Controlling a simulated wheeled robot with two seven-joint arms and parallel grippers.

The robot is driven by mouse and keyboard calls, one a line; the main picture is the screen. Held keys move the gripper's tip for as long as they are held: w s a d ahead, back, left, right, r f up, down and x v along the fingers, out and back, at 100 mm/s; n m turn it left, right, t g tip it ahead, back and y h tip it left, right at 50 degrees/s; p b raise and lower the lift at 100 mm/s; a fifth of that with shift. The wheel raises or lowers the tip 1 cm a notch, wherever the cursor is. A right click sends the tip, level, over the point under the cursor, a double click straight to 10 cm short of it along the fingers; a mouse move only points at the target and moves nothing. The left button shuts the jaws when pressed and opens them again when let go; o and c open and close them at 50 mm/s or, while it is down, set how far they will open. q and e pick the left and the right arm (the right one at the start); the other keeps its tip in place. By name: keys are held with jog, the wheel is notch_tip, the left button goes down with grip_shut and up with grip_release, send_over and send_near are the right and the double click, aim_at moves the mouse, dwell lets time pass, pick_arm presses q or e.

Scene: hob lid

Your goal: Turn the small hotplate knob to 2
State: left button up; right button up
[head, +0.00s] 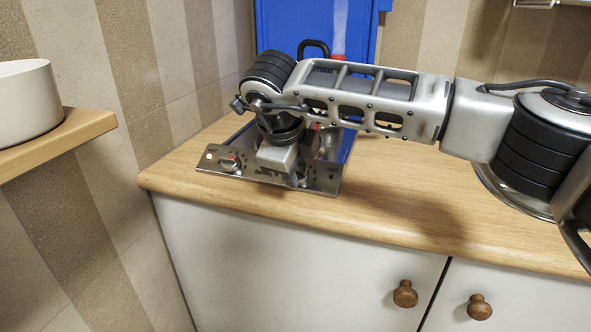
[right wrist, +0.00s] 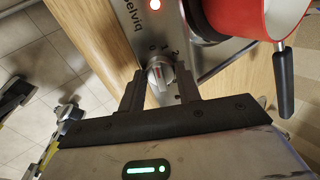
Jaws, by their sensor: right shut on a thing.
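The hob (head: 215,166) is a metal panel on the wooden counter, mostly hidden behind my right arm in the head view. One knob (head: 230,163) shows near its left end. In the right wrist view, a round grey knob (right wrist: 160,74) sits between the fingers of my right gripper (right wrist: 160,92), which is shut on it. Small numbers, including 1 and 2, are printed beside this knob. I cannot tell exactly which number it points to. A lit indicator (right wrist: 155,4) shows on the panel. My left gripper is not in view.
A red pan (right wrist: 255,18) with a black handle (right wrist: 284,82) stands close to the gripped knob. A blue panel (head: 285,25) rises behind the counter (head: 400,215). A white pot (head: 25,100) stands on a shelf (head: 60,140) at the left.

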jog(key=m+b, duration=0.2)
jog(key=shift+f+b, duration=0.25)
jog(key=shift+b, duration=0.1)
jog(key=m+b, duration=0.5)
jog(key=m, duration=0.1)
jog(key=shift+r, duration=0.15)
jog(key=shift+w+r+m+b, duration=0.15)
jog(key=shift+m+b, duration=0.5)
jog(key=shift+m, duration=0.65)
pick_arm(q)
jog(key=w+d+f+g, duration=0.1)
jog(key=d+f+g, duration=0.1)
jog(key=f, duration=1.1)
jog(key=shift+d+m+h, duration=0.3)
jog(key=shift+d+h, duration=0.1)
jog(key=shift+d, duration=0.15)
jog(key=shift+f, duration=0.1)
pick_arm(e)
jog(key=shift+r, duration=0.1)
jog(key=o, duration=1)
jog(key=shift+c, duration=0.2)
